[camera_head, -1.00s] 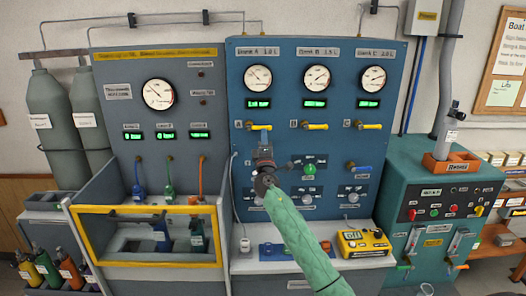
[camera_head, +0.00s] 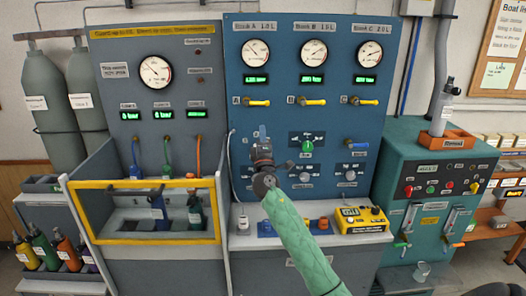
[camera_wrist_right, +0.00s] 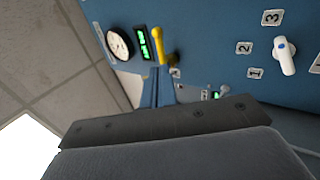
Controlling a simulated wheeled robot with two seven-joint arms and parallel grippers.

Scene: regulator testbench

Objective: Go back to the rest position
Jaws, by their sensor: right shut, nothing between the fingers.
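My right arm with its green sleeve reaches up from the bottom. Its gripper (camera_head: 262,133) is shut and empty, in front of the lower left part of the blue panel (camera_head: 270,50). It hangs below the yellow lever of bank A (camera_head: 257,102), apart from it. In the right wrist view the dark gripper body fills the bottom, with a yellow lever (camera_wrist_right: 158,48), a gauge (camera_wrist_right: 119,42) and a white selector knob (camera_wrist_right: 285,57) beyond it. My left gripper is not seen.
A grey panel with a yellow-framed guard box (camera_head: 145,184) stands left. A yellow meter (camera_head: 360,219) and small coloured blocks sit on the bench ledge. A teal cabinet (camera_head: 432,150) stands right, with a grey bottle in an orange holder (camera_head: 448,138). Grey cylinders (camera_head: 45,100) stand far left.

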